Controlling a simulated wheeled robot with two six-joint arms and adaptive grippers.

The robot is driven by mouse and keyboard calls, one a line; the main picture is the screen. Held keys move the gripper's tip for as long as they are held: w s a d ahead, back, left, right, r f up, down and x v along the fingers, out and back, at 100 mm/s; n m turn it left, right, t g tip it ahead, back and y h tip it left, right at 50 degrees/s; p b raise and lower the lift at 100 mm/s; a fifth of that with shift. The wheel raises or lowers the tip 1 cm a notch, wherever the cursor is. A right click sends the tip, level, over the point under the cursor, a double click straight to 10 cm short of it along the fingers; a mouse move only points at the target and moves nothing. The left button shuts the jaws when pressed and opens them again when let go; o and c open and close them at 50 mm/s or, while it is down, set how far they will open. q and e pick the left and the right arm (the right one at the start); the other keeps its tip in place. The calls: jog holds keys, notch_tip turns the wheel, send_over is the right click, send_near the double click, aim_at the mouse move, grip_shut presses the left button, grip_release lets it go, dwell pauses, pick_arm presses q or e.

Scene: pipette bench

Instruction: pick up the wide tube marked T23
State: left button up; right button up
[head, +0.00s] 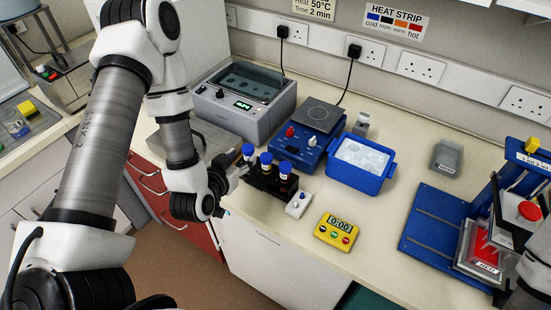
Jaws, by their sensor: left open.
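Several wide tubes with blue caps stand upright in a black rack (262,183) near the bench's front edge. The left tube (248,151), the middle tube (266,160) and the right tube (285,169) show plainly. Their markings are too small to read, so I cannot tell which is T23. My left gripper (232,183) is open, just left of the rack and close to the left tube. Its own arm partly hides it, and no tube shows between its fingers. My right gripper is not in view.
A small white block (298,204) and a yellow timer (338,232) lie right of the rack. Behind are a grey water bath (262,118), a blue hot-plate device (307,150) and a blue ice tub (360,179). A blue-based press (432,225) stands right.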

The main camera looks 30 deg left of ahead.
aim_at(247, 150)
pick_arm(q)
jog(key=shift+w+a+f+b, duration=0.75)
jog(key=shift+w+f+b, duration=0.1)
jog(key=shift+b, duration=0.15)
jog(key=shift+w+a+f+p, duration=0.1)
jog(key=shift+w+a+p, duration=0.1)
jog(key=shift+w+p, duration=0.4)
jog(key=shift+w+a+p, duration=0.15)
jog(key=shift+w+p, duration=0.3)
jog(key=shift+w, duration=0.15)
jog(key=shift+w+d+f+p, duration=0.2)
jog(key=shift+w+f, duration=0.1)
jog(key=shift+w, duration=0.35)
jog(key=shift+w+d+f+p, duration=0.1)
jog(key=shift+w+f+p, duration=0.15)
jog(key=shift+w, duration=0.35)
jog(key=shift+w+f, duration=0.1)
jog(key=shift+f, duration=0.1)
jog(key=shift+a+f, duration=0.1)
jog(key=shift+a, duration=0.2)
jog(key=shift+c, duration=0.7)
jog(key=c, duration=0.5)
grip_shut()
jog(key=shift+d, duration=0.1)
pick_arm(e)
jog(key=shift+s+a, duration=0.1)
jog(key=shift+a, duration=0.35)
